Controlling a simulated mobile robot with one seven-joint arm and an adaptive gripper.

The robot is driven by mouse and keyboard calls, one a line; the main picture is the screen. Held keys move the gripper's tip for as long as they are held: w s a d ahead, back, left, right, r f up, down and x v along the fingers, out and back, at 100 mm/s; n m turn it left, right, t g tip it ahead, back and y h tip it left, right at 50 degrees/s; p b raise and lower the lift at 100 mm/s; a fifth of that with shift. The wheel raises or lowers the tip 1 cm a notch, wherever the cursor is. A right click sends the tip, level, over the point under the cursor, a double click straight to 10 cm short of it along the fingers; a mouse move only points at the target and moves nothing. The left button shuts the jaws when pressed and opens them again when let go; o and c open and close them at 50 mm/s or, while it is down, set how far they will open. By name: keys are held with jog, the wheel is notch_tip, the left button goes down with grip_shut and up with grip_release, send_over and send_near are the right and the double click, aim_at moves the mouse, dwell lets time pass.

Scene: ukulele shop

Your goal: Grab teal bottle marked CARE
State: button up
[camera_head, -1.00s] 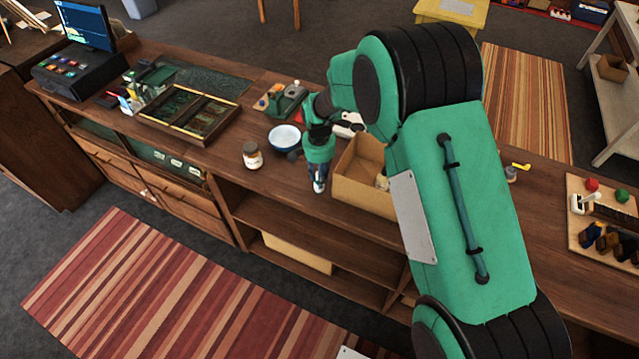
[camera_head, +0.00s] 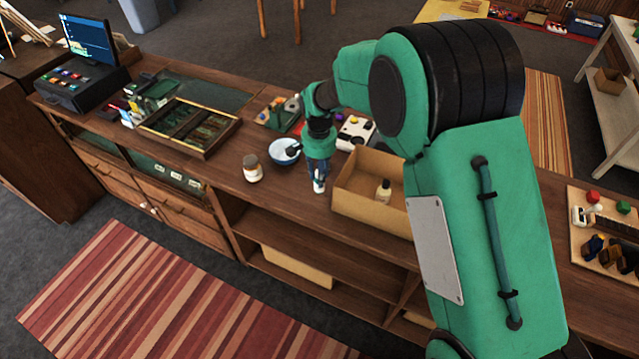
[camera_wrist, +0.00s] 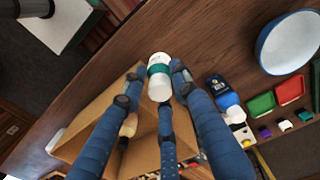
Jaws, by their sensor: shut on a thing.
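A small white bottle with a teal band (camera_wrist: 160,76) is between the fingertips of my gripper (camera_wrist: 155,88) in the wrist view. Its lettering cannot be read. In the head view my gripper (camera_head: 318,182) points down over the front part of the wooden counter, just left of the cardboard box, with the white end of the bottle (camera_head: 319,187) showing at its tips. The gripper is shut on this bottle. Whether the bottle touches the counter is hard to tell.
An open cardboard box (camera_head: 365,209) holds a dark-capped bottle (camera_head: 383,190). A jar (camera_head: 252,168) and a blue-white bowl (camera_head: 284,151) stand left of my gripper. A wooden tray (camera_head: 190,127) lies farther left. The counter's front edge is close.

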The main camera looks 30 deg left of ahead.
jog(key=shift+r, duration=1.2)
